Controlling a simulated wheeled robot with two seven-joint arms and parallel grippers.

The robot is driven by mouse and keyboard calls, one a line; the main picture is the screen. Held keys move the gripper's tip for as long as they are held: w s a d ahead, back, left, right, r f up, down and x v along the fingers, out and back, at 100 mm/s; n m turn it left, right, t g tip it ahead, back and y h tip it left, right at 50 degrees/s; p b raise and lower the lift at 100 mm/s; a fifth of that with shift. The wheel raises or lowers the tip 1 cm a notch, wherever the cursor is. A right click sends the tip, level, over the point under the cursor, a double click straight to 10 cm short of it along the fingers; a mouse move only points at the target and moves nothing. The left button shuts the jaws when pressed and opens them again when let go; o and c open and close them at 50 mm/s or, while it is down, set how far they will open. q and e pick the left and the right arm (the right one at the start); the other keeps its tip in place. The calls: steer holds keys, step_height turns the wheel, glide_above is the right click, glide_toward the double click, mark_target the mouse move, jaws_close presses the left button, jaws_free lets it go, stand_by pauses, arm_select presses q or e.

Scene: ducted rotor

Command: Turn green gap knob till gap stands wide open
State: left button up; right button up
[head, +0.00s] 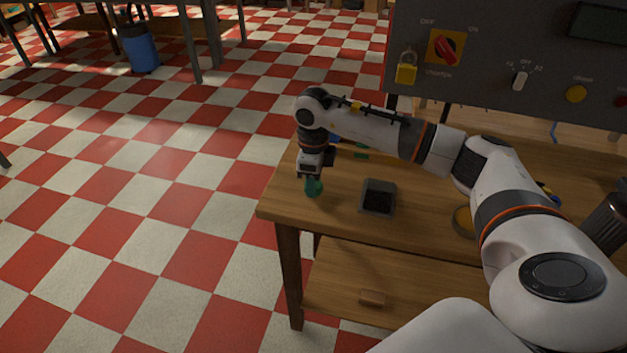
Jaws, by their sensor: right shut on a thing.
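My right gripper (311,174) is shut on a small green object (314,188) at the front left corner of the wooden table. The gripper points down from above. The upper part of the green object is hidden by the fingers, and I cannot tell whether it is the gap knob. No ducted rotor and no gap can be made out in the head view. My left gripper is not in view.
A small dark open box (378,197) stands on the wooden table (335,215) right of the gripper. A grey control panel (480,60) with a red switch and a yellow padlock rises behind. My right arm covers much of the table.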

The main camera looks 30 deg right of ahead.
steer(key=shift+m, duration=0.6)
steer(key=o, duration=1)
step_height(320, 180, up, 12)
steer(key=shift+r+b, duration=0.1)
steer(key=shift+b, duration=0.7)
